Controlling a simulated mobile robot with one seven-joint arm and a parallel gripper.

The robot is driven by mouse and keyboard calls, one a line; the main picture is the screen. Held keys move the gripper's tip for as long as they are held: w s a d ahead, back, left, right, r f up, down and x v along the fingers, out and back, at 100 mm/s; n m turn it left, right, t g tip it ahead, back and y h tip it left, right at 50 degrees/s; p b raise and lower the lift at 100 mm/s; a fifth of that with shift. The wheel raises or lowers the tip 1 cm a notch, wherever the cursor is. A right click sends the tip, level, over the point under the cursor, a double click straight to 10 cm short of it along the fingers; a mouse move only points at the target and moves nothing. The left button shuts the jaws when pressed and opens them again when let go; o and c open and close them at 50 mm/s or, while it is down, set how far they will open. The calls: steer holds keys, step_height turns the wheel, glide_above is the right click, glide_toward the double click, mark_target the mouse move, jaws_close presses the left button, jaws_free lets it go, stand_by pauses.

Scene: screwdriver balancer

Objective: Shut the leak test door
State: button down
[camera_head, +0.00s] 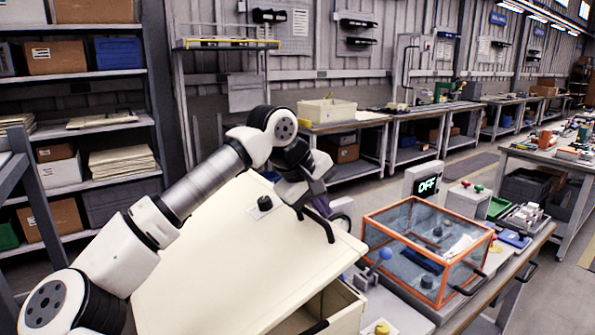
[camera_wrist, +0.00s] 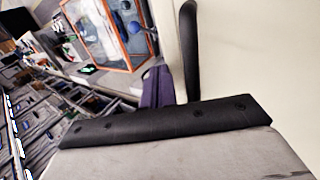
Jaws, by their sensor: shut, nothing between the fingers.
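A large cream panel (camera_head: 235,245) with a black bar handle (camera_head: 318,222) near its right edge spans the foreground; I take it to be the leak test door. It lies tilted over a cream box (camera_head: 345,305), with a dark gap showing below its lower right edge. My gripper (camera_head: 316,190) is shut and empty, close to the handle's upper end. In the wrist view the purple fingers (camera_wrist: 157,88) are just left of the handle (camera_wrist: 190,50), beside the panel (camera_wrist: 245,60). I cannot tell whether they touch it.
An orange-framed clear case (camera_head: 425,250) stands on the bench right of the panel, with a lit sign (camera_head: 427,186) behind it. A blue-knobbed lever (camera_head: 378,262) stands between case and panel.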

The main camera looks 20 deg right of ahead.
steer(key=d+f+b, duration=0.1)
steer(key=f, duration=0.3)
steer(key=f+y+b, duration=0.1)
steer(key=f, duration=0.3)
steer(key=w+d+f+y+b, duration=0.1)
steer(key=f, duration=0.3)
steer(key=shift+d+g, duration=0.35)
steer(key=shift+g, duration=0.05)
steer(key=shift+d+f, duration=0.1)
steer(key=shift+f, duration=0.6)
